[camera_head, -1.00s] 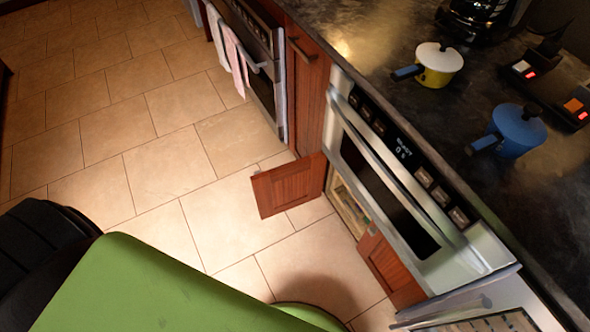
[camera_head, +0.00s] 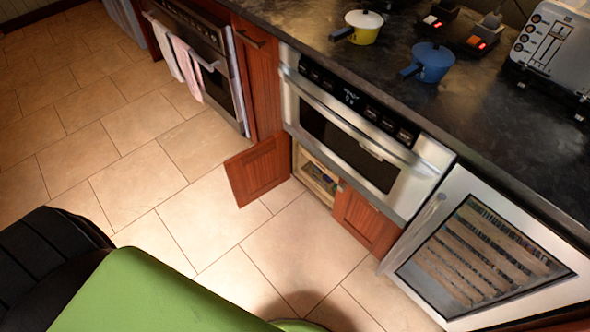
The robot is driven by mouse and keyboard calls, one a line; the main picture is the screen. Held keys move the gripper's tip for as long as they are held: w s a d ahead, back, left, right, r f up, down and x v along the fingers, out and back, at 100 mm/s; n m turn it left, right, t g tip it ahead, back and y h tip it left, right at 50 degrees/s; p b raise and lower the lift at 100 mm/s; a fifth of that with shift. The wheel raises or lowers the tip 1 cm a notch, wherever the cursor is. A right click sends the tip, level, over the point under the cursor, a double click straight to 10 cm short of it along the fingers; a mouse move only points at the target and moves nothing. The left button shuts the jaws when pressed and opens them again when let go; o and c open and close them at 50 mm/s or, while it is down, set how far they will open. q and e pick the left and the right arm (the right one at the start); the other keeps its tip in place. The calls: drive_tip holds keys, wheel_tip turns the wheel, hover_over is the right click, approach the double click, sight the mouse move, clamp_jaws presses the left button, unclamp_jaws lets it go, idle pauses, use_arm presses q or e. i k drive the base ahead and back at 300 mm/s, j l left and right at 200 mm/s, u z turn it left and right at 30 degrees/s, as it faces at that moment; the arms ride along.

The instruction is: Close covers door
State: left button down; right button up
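Below the steel microwave drawer (camera_head: 350,140) is a low cabinet with two wooden doors. Its left door (camera_head: 258,169) stands swung wide open, out over the floor. Its right door (camera_head: 367,219) appears flush with the cabinet front or close to it; I cannot tell exactly. The open part of the cabinet (camera_head: 316,178) shows a light interior with some items inside. Neither of my grippers is in view. My green and black body parts fill the lower left, apart from the doors.
A glass-front wine cooler (camera_head: 484,252) stands right of the cabinet. An oven (camera_head: 204,58) with towels (camera_head: 187,68) is at the left. The dark counter (camera_head: 400,80) holds a yellow pot (camera_head: 363,29), a blue pot (camera_head: 431,61) and a toaster (camera_head: 550,48). The tiled floor (camera_head: 130,200) is clear.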

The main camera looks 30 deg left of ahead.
sight(256, 171)
drive_tip(key=j+z, duration=0.15)
drive_tip(key=z, duration=0.3)
drive_tip(key=j+z, duration=0.15)
drive_tip(key=z, duration=0.25)
drive_tip(key=j+z, duration=0.15)
drive_tip(key=z, duration=0.3)
drive_tip(key=j+z, duration=0.1)
drive_tip(key=z, duration=0.3)
drive_tip(key=k+j, duration=0.15)
drive_tip(key=j, duration=0.2)
drive_tip(key=k+j, duration=0.15)
drive_tip(key=j, duration=0.2)
drive_tip(key=k+j, duration=0.15)
drive_tip(key=j, duration=0.2)
drive_tip(key=k+j, duration=0.15)
drive_tip(key=j, duration=0.2)
drive_tip(key=k+j, duration=0.15)
drive_tip(key=j, duration=0.25)
drive_tip(key=k+j, duration=0.15)
drive_tip(key=j, duration=0.2)
